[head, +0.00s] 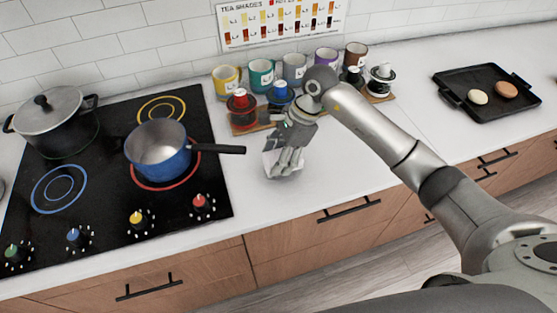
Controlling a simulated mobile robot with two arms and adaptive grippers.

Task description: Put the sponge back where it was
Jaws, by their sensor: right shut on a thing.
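My right gripper (289,164) is low over the white counter, to the right of the blue saucepan's handle. Its fingers point down and are closed around a pale, whitish thing (270,166), which is mostly hidden by the fingers. I cannot tell whether this is the sponge, or whether it touches the counter. No other thing in view is clearly a sponge. My left gripper is not in view.
A black hob (110,215) on the left carries a lidded pot (55,125) and a blue saucepan (158,160). Several mugs and a wooden board (243,128) with colored-topped items stand behind my gripper. A black tray (478,112) with two roundish items lies right. The front counter is clear.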

